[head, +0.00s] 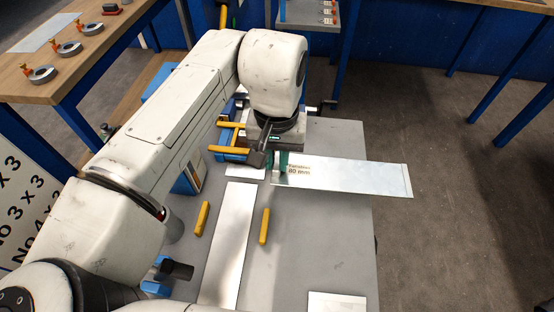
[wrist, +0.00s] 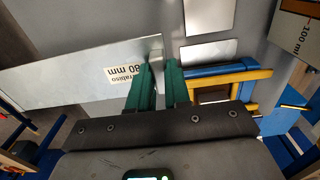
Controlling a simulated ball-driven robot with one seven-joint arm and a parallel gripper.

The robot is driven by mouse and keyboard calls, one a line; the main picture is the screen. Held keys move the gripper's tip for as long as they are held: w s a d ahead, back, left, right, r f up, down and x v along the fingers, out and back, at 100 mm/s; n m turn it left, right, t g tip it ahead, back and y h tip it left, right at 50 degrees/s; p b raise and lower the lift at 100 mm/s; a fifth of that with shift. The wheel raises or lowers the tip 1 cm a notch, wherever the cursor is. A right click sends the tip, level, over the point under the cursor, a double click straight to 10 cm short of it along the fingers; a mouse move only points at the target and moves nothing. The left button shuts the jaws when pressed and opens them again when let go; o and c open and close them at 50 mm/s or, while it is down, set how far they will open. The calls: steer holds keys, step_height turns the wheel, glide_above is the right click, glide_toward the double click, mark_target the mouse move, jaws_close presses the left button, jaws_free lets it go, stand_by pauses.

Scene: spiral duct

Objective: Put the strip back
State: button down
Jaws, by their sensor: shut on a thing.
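A flat metal strip (head: 360,176) with a label reading 80 mm is in my gripper (head: 277,166). The strip sticks out to the right from the fingers, over the grey table's right edge and past it. In the wrist view the strip (wrist: 70,82) runs left from the green fingertips (wrist: 162,62), with its labelled end at the fingers. My gripper is shut on that end. How far the strip stands above the table is hard to tell.
The grey table (head: 335,235) bears another long metal strip (head: 228,240), two yellow bars (head: 202,218) (head: 264,226) and a small plate (head: 336,303). A blue and yellow frame (head: 228,152) stands left of my gripper; it also shows in the wrist view (wrist: 222,70). Floor is clear at right.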

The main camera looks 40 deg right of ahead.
steer(key=shift+f, duration=0.75)
steer(key=shift+f, duration=0.45)
steer(key=c, duration=1.1)
jaws_free()
step_height(320, 180, up, 13)
steer(key=shift+r, duration=0.1)
